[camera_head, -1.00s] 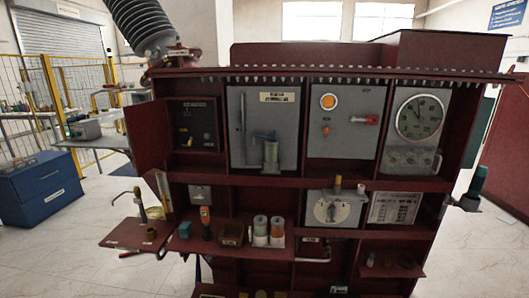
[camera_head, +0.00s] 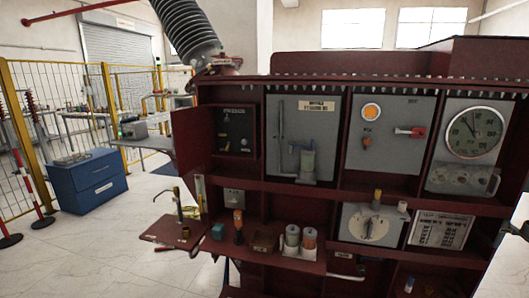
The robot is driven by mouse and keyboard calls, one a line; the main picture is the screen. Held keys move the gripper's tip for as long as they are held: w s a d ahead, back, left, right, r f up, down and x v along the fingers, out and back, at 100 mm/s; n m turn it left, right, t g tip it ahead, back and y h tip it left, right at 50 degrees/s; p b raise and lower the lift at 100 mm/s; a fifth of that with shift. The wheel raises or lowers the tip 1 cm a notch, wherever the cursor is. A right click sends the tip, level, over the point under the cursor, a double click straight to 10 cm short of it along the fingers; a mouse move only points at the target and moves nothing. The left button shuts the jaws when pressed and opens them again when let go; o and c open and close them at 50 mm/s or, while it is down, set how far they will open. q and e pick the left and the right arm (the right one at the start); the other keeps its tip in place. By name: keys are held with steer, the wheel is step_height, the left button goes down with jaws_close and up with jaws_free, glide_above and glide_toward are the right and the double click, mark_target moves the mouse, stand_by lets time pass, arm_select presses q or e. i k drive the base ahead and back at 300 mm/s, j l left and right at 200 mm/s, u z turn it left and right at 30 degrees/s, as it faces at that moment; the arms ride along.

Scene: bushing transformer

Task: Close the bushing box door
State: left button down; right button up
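The dark red cabinet (camera_head: 300,88) fills the middle and right of the head view, with a grey ribbed bushing (camera_head: 187,30) leaning above its left corner. A dark red door (camera_head: 187,140) stands open at the cabinet's left side, swung out to the left. Beside it is the upper left compartment with a dark panel (camera_head: 235,130) of small switches and knobs. I take this to be the bushing box and its door; no readable label confirms it. Neither of my grippers shows in the view, and nothing touches the door.
A low red shelf (camera_head: 165,232) with a tap-like fitting sticks out below the door. Jars (camera_head: 300,238) and small parts stand on the cabinet's lower ledge. A blue drawer chest (camera_head: 92,182) and yellow fence (camera_head: 35,130) stand at left. White floor (camera_head: 90,250) is clear at front left.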

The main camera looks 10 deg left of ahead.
mark_target(190, 131)
steer(key=i+j+z, duration=0.15)
steer(key=j+z, duration=0.2)
steer(key=j, duration=1.6)
steer(key=k+j+z, duration=0.1)
steer(key=j+z, duration=0.2)
steer(key=j, duration=1.65)
